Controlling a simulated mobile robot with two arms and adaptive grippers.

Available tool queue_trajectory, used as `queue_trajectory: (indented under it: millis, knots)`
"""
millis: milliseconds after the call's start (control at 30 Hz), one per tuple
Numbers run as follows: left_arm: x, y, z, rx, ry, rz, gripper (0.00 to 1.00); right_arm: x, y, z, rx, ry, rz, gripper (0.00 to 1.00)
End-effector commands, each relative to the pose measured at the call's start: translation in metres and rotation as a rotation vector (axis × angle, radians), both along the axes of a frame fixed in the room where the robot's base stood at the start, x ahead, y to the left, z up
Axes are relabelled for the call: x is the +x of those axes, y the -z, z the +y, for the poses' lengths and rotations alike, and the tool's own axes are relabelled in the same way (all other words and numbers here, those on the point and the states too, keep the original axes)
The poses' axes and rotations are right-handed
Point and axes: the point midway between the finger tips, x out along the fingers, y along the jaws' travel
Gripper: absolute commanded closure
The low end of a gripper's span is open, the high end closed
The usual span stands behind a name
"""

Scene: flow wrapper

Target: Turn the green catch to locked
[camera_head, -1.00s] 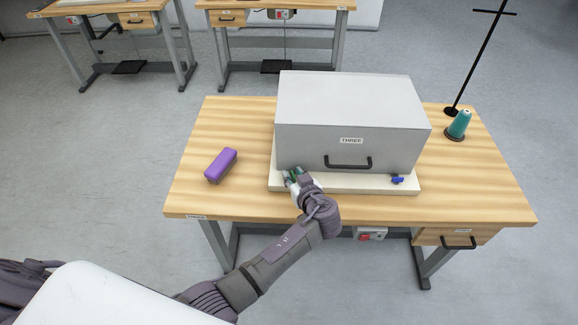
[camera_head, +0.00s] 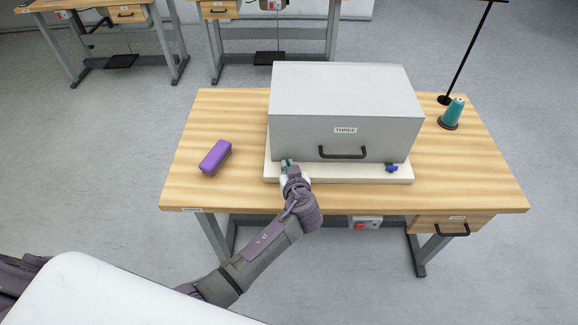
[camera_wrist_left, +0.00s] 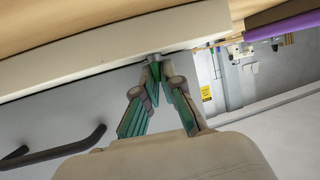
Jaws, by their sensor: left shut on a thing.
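A grey box cover (camera_head: 345,130) labelled THREE, with a black handle (camera_head: 343,154), sits on a cream base plate (camera_head: 340,174). My left gripper (camera_head: 287,164) is at the front left part of the plate, shut on the green catch. The catch is mostly hidden by the fingers, and its angle cannot be made out. In the left wrist view, the green-padded fingers (camera_wrist_left: 155,67) converge on a small piece at the plate's edge (camera_wrist_left: 100,45). A blue catch (camera_head: 391,168) sits at the plate's front right. My right gripper is out of view.
A purple block (camera_head: 215,157) lies on the wooden table (camera_head: 195,185) left of the plate. A teal thread cone (camera_head: 452,113) and a black stand (camera_head: 446,99) are at the right. The tabletop left of the plate is mostly clear.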

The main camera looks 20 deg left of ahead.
Motion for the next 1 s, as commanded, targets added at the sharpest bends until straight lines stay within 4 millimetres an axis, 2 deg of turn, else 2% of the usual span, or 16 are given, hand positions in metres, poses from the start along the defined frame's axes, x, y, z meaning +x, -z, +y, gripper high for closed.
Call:
queue_trajectory:
  millis: [233,600,633,767,1000]
  knots:
    - [-0.0009,-0.0008,0.0029,0.002,0.190,0.000,1.00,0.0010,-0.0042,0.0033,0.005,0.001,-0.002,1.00]
    - [-0.0006,-0.0008,0.0019,0.004,0.216,-0.003,1.00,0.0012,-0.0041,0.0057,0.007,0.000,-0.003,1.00]
    - [-0.0005,-0.0008,0.0020,0.004,0.215,-0.002,0.89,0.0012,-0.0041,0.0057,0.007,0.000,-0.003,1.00]
    - [-0.0006,-0.0008,0.0019,0.003,0.215,-0.002,0.69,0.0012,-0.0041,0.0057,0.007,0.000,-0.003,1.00]
    - [-0.0008,-0.0006,0.0018,0.002,0.215,-0.002,0.69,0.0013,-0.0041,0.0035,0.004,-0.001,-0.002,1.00]
